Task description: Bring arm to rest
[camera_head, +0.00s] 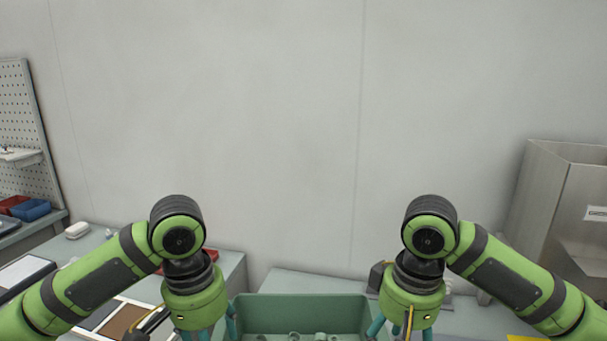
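My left gripper (205,333) hangs downward at the bottom edge, left of the green bin. My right gripper (402,332) hangs downward at the bottom edge, near the bin's right side. Both arms are green and black, bent at the wrist in nearly mirrored poses. The fingertips of both grippers are cut off by the lower frame edge, so their opening and anything between them are hidden. The green bin (300,301) stands between the grippers, with several small pale parts (320,337) at its bottom, partly cut off.
A grey worktop (100,241) on the left holds a white object (77,230) and flat trays. Red and blue bins (32,210) sit by a pegboard (17,115). A metal cabinet (545,190) stands on the right. The space before the wall is clear.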

